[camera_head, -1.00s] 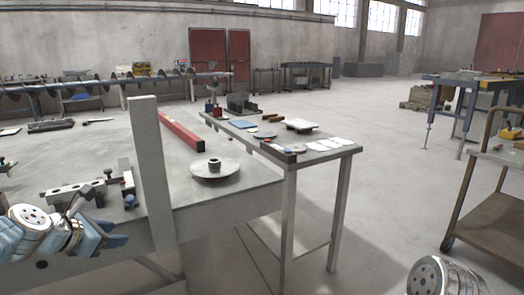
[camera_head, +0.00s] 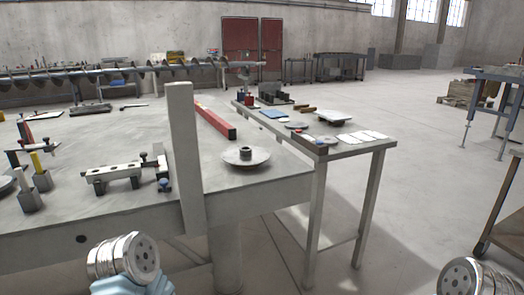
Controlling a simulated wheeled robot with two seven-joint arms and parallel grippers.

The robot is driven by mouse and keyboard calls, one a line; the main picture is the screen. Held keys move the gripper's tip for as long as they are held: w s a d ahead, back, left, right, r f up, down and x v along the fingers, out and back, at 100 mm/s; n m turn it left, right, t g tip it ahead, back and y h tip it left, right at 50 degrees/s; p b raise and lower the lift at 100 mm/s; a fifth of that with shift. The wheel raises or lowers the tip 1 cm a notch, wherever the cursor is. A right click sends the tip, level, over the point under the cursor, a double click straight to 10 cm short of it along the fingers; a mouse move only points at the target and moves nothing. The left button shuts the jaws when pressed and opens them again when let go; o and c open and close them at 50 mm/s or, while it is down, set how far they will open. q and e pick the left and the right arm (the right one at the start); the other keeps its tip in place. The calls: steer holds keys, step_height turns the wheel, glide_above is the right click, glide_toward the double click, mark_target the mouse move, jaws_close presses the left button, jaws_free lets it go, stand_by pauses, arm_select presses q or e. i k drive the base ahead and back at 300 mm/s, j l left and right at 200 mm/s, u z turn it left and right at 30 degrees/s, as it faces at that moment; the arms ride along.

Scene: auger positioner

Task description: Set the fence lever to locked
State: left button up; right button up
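A grey slotted bar (camera_head: 112,173) with small feet lies on the grey workbench at the left. Small dark knobs and a blue-tipped fitting (camera_head: 164,185) sit at its right end. I cannot tell which of these parts is the fence lever, or its setting. A tall grey upright (camera_head: 181,150) stands at the bench's front edge, just right of the bar. My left arm shows at the bottom left, in front of the bench, as a metal joint and light blue link; its fingers are out of frame. Only a metal joint of my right arm shows at the bottom right.
A round disc with a hub (camera_head: 245,155) and a red beam (camera_head: 215,119) lie right of the upright. Small grey blocks with a yellow handle (camera_head: 37,164) stand at the far left. A side table (camera_head: 345,150) with small parts stands right, with open floor beyond.

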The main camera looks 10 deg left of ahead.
mark_target(163, 182)
steer(key=u, duration=1.25)
steer(key=j+z, duration=0.1)
steer(key=j, duration=0.45)
